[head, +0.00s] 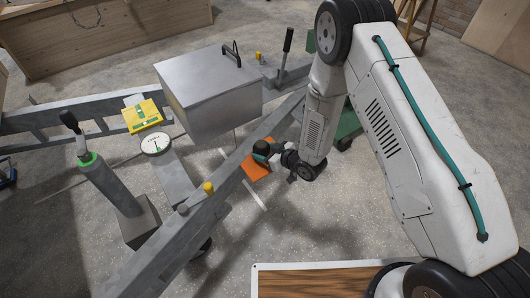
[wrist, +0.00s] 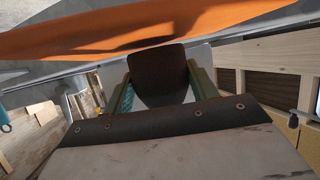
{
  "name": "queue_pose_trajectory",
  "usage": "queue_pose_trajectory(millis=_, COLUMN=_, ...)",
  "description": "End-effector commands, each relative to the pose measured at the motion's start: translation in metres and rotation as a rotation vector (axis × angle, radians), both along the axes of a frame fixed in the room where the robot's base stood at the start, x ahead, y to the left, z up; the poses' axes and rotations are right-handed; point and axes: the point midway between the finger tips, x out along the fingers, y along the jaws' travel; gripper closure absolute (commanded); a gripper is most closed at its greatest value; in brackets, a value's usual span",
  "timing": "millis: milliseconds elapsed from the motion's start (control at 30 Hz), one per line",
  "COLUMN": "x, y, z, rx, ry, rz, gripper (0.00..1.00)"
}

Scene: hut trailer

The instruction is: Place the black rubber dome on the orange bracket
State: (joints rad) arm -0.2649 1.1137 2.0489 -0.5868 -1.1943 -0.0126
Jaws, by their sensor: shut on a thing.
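My gripper (head: 268,155) is shut on the black rubber dome (head: 261,147). In the wrist view the dark dome (wrist: 158,72) sits between the two teal fingers of my gripper (wrist: 160,82). The orange bracket (head: 257,171) is fixed at the side of the grey trailer beam, and the held dome is close beside or above it in the head view. In the wrist view the orange bracket (wrist: 100,40) crosses the top, with a dark shadow near the dome. I cannot tell whether the dome touches the bracket.
The grey trailer beam (head: 222,178) runs diagonally next to my gripper. A metal box (head: 210,95) stands behind it. A yellow box (head: 142,115) and a round white dial (head: 155,144) are left. A wood-topped surface (head: 310,283) lies at the front. Open floor is right of the beam.

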Motion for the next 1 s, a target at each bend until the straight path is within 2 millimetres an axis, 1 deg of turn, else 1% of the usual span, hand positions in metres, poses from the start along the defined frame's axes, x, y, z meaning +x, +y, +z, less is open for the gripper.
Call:
queue_pose_trajectory(millis=67, x=0.000, y=0.000, z=-0.006, rx=0.001, ry=-0.001, rz=0.000, gripper=0.65)
queue_pose_trajectory(millis=367, x=0.000, y=0.000, z=-0.008, rx=0.001, ry=-0.001, rz=0.000, gripper=0.65)
queue_pose_trajectory(millis=400, x=0.000, y=0.000, z=-0.009, rx=0.001, ry=-0.001, rz=0.000, gripper=0.40)
queue_pose_trajectory(millis=467, x=0.000, y=0.000, z=-0.008, rx=0.001, ry=-0.001, rz=0.000, gripper=0.23)
queue_pose_trajectory(millis=500, x=0.000, y=0.000, z=-0.008, rx=0.001, ry=-0.001, rz=0.000, gripper=0.21)
queue_pose_trajectory(millis=733, x=0.000, y=0.000, z=-0.008, rx=0.000, ry=-0.001, rz=0.000, gripper=0.21)
queue_pose_trajectory(millis=833, x=0.000, y=-0.001, z=-0.005, rx=0.001, ry=-0.002, rz=-0.001, gripper=0.21)
queue_pose_trajectory(millis=967, x=-0.010, y=-0.014, z=0.002, rx=0.000, ry=0.000, rz=-0.002, gripper=0.21)
queue_pose_trajectory(millis=1000, x=-0.015, y=-0.019, z=0.005, rx=0.000, ry=0.000, rz=-0.002, gripper=0.21)
